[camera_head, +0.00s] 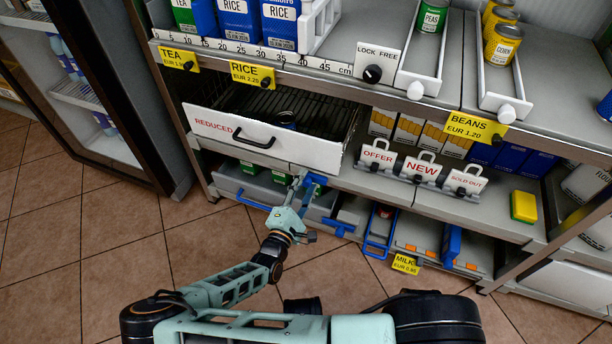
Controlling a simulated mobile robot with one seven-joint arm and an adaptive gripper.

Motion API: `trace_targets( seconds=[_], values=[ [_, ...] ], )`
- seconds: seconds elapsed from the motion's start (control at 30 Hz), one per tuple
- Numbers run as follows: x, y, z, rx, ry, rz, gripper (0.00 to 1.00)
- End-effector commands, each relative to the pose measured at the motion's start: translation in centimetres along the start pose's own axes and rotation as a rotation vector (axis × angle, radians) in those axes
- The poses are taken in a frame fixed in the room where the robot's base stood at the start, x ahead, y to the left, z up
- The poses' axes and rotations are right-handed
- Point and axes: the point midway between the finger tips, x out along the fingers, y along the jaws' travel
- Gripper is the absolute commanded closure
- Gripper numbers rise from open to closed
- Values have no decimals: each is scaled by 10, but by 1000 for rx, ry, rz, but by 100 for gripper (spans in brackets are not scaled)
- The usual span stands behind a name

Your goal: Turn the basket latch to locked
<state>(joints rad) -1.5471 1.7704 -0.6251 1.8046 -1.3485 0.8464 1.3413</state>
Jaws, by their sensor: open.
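A white plate (377,57) marked LOCK FREE stands on the shelf edge to the right of the rice. It carries a round black knob (373,74), the only latch-like part in view; its pointer direction is too small to read surely. The wire basket (320,109) with a white front (262,141) marked REDUCED is pulled out below and to the left of the knob.
White pusher trays with peas (432,17) and corn cans (503,44) stand right of the plate. Blue-handled bins (380,235) sit low near my gripper. A glass-door cooler (95,100) stands left. The floor in front is clear.

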Motion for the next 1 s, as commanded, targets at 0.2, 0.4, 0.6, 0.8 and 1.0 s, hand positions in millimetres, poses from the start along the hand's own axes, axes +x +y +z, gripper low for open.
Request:
trace_targets(
  seconds=[0.2, 0.4, 0.6, 0.8, 1.0],
  values=[
    [2, -1, 2, 0, 2, 1, 60],
    [2, -1, 3, 1, 2, 1, 60],
    [2, -1, 2, 1, 2, 2, 80],
    [2, -1, 2, 1, 2, 2, 100],
    [2, -1, 3, -2, 1, 2, 100]
  ],
)
